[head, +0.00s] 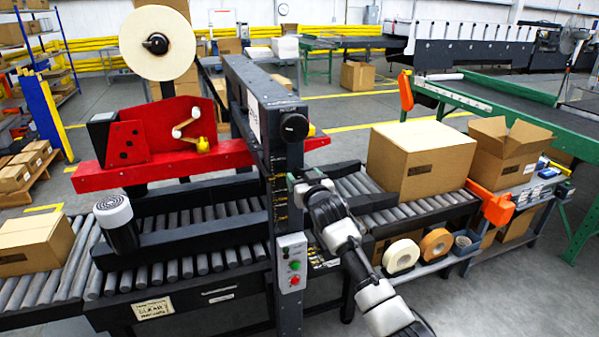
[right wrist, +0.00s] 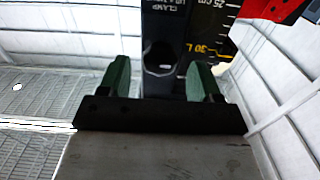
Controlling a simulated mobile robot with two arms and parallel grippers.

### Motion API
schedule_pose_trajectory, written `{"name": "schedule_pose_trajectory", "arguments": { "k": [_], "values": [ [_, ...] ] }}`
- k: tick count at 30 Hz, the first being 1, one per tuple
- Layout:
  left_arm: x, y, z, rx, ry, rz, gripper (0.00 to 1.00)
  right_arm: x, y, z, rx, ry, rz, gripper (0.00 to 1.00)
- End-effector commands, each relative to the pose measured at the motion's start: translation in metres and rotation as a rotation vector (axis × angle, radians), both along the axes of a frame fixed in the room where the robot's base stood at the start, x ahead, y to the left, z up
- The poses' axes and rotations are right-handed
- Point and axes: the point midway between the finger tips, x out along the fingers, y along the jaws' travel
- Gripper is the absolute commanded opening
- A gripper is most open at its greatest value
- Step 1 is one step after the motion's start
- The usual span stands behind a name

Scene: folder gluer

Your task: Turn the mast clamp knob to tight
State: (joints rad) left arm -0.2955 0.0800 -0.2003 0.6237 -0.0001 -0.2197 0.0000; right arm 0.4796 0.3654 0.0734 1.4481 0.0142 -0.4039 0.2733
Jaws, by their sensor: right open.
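The mast clamp knob (head: 294,127) is a round black knob near the top of the dark mast (head: 289,218). My right gripper (head: 303,178) is beside the mast, a little below the knob. In the right wrist view, its two green fingers (right wrist: 159,82) are apart with nothing held. A dark rounded shape (right wrist: 160,57), likely the knob, shows between and beyond the fingertips, against the mast with its clamp lettering and yellow scale. I cannot tell whether the fingers touch it. The knob's tight or loose setting cannot be read. My left gripper is not in view.
A control box (head: 291,262) with red and green buttons sits low on the mast. A red tape head (head: 160,137) with a large tape roll (head: 157,43) is left of it. Cartons (head: 420,160) stand on the roller conveyor (head: 182,265). Tape rolls (head: 401,255) sit at right.

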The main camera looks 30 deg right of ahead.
Motion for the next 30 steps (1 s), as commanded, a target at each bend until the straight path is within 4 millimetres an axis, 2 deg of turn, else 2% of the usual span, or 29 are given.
{"name": "schedule_pose_trajectory", "arguments": {
  "k": [7,19,28,30],
  "values": [
    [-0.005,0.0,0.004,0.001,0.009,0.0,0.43,0.022,-0.005,0.001,0.0,0.0,0.0,0.64],
    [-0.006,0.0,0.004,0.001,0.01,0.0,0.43,0.026,-0.006,0.0,-0.001,-0.001,0.0,0.64],
    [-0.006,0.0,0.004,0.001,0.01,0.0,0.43,0.026,-0.006,0.0,0.0,0.0,0.0,0.18],
    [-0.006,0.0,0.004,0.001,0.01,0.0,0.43,0.026,-0.006,0.0,0.0,0.0,0.0,0.17]
  ]
}}
